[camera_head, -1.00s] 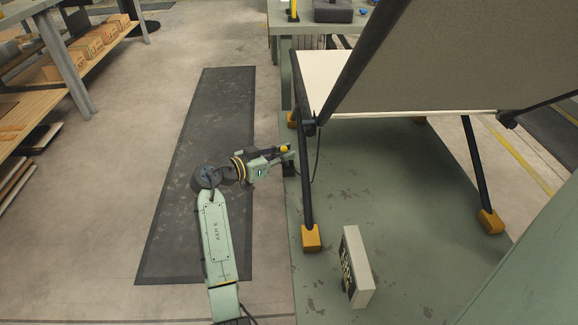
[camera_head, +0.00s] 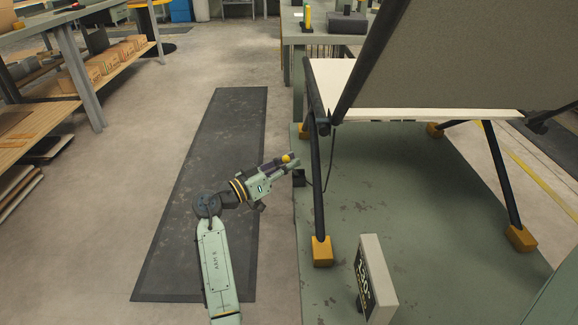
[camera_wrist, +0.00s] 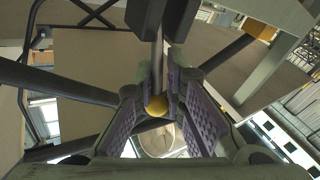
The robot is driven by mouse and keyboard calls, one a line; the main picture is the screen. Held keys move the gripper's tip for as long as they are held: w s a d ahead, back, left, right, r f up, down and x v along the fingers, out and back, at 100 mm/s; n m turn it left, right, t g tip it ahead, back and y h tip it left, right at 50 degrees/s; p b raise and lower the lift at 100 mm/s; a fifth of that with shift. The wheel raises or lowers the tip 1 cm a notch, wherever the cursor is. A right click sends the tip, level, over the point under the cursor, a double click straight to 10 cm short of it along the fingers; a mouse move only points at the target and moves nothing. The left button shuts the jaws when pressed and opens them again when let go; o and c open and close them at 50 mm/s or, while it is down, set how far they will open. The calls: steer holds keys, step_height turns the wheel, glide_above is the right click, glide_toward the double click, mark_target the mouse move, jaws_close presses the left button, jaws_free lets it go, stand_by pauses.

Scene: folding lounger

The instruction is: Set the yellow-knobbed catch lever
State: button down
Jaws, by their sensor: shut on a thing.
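The yellow knob (camera_wrist: 157,106) of the catch lever sits between my gripper's purple pads in the wrist view, with its dark rod running up from it. In the head view the yellow knob (camera_head: 286,158) shows at the end of my gripper (camera_head: 288,163). My gripper is shut on the lever at the knob. The lounger (camera_head: 420,115) stands to the right on dark legs with yellow feet, its large grey panel tilted up. The lever's mounting is hard to make out in the head view.
A sign box (camera_head: 373,280) stands on the green platform (camera_head: 420,200) in front of the lounger. A dark mat (camera_head: 205,200) lies on the floor under my arm. Shelves with boxes (camera_head: 100,70) are at left, and a bench (camera_head: 320,32) is behind.

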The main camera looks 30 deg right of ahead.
steer(key=shift+s+d, duration=0.1)
steer(key=shift+s, duration=0.2)
steer(key=c, duration=2)
jaws_free()
steer(key=shift+r, duration=0.1)
steer(key=o, duration=0.5)
steer(key=shift+w, duration=0.15)
steer(key=a, duration=0.4)
steer(key=a+f, duration=0.1)
steer(key=a, duration=0.7)
steer(key=shift+f, duration=0.25)
